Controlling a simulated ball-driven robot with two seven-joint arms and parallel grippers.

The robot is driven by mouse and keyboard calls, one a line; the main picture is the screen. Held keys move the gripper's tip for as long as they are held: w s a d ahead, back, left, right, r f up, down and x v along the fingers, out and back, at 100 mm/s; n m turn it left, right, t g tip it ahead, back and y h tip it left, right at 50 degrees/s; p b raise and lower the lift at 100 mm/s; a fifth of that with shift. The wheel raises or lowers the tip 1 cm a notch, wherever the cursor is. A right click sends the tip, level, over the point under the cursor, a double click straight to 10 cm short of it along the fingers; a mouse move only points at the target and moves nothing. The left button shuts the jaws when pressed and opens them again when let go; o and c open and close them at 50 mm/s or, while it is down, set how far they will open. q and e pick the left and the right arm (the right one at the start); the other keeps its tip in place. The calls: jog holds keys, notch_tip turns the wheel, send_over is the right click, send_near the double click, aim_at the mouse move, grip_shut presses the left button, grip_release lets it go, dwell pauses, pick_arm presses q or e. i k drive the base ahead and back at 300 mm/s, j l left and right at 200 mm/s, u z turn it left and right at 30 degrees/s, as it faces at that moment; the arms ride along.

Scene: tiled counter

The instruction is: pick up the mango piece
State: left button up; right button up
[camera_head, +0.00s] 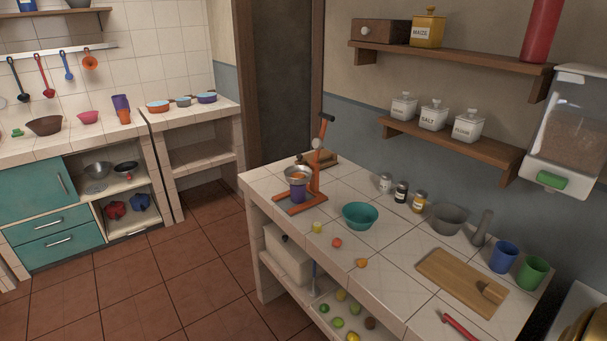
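Three small fruit pieces lie apart on the white tiled counter (385,267), along its front left part. One is pale yellow (317,227), one is red-orange (337,243), and one is yellow-orange (361,263). They are too small to tell for sure which is the mango piece; the yellow-orange one has a mango-like colour. Neither of my grippers shows in the head view.
A teal bowl (360,216) and an orange press stand (318,179) are behind the pieces. A cutting board (458,281), a grey mortar (448,218), a blue cup (504,257) and a green cup (532,273) stand to the right. Several fruits lie on the shelf below.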

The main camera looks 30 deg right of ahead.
aim_at(362, 263)
jog(key=z, duration=1.5)
